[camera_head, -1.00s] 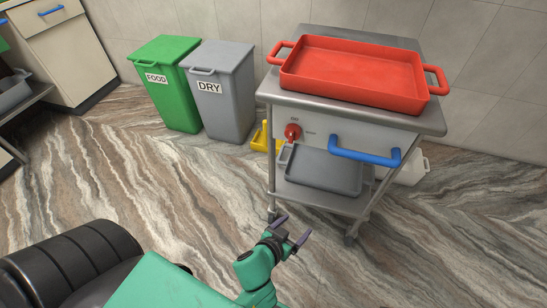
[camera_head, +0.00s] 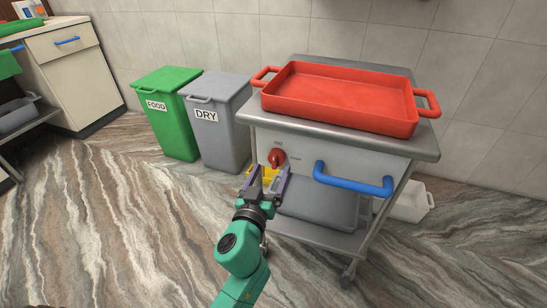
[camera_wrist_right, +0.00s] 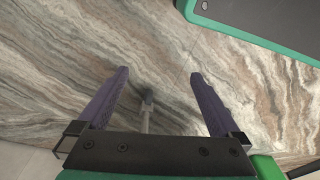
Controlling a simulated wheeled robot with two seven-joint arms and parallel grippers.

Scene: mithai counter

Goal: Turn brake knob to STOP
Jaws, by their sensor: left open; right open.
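The red brake knob (camera_head: 277,157) is on the grey front panel of the steel trolley (camera_head: 252,122), left of the blue handle (camera_head: 353,181). Small marks sit above and right of it, too small to read surely. My left gripper (camera_head: 271,171) is open, its fingertips pointing up toward the panel just below the knob. It looks empty; I cannot tell whether it touches the knob. My right gripper (camera_wrist_right: 158,72) is open and empty over the floor in the right wrist view.
A red tray (camera_head: 340,117) sits on the trolley top and a grey tub (camera_head: 318,205) on its lower shelf. Green (camera_head: 180,130) and grey (camera_head: 230,145) bins stand to the left. A white container (camera_head: 412,203) is behind on the right. Floor in front is open.

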